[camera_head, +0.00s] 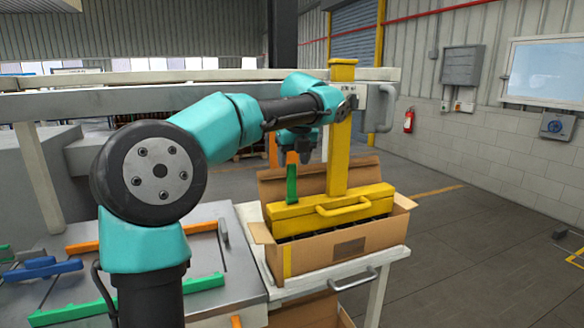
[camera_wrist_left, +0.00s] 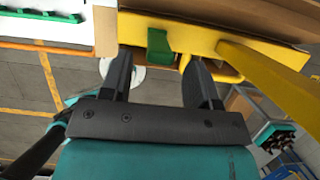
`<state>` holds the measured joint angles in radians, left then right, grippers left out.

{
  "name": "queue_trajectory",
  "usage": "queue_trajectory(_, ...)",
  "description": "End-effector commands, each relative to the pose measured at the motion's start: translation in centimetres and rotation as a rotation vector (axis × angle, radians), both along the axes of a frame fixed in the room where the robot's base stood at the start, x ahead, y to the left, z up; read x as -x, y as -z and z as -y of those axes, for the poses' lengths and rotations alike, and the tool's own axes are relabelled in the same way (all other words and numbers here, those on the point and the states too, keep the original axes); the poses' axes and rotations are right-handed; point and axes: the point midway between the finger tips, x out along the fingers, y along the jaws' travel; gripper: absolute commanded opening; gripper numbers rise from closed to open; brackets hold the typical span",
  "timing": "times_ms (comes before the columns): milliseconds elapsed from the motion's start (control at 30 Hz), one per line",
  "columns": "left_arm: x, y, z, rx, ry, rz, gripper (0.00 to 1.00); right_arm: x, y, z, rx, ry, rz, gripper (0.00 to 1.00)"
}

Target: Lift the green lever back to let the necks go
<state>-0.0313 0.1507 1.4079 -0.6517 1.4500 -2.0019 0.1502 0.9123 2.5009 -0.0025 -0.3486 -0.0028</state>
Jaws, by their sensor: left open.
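The green lever (camera_head: 292,178) stands upright on the left end of the yellow gripping head (camera_head: 328,208), and its end also shows in the left wrist view (camera_wrist_left: 159,45). The yellow head sits in an open cardboard box (camera_head: 345,247) and hangs on a yellow post (camera_head: 340,150). Dark bottle tops are partly visible under the head. My left gripper (camera_head: 293,156) is above the lever in the head view. In the left wrist view its two fingers (camera_wrist_left: 160,75) are apart, with the lever beyond the gap and nothing seen between them. My right gripper is not in view.
The box stands on a white cart (camera_head: 240,225) with a metal handle (camera_head: 353,280). A bench at the left carries green (camera_head: 72,312), blue (camera_head: 42,268) and orange bars. A white beam (camera_head: 200,76) runs behind my arm.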

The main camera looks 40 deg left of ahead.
Motion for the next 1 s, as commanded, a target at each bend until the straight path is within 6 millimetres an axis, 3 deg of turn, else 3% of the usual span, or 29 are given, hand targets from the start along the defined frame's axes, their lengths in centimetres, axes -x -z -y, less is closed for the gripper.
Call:
queue_trajectory(267,1.5,-0.2,2.9,0.0,0.003,-0.001,0.55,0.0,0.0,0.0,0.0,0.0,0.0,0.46)
queue_trajectory(700,4.8,-0.2,9.5,0.0,0.004,0.0,0.55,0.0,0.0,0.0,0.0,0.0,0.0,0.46)
queue_trajectory(1000,5.5,-0.2,10.8,0.0,0.001,0.0,0.55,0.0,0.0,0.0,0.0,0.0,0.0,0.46)
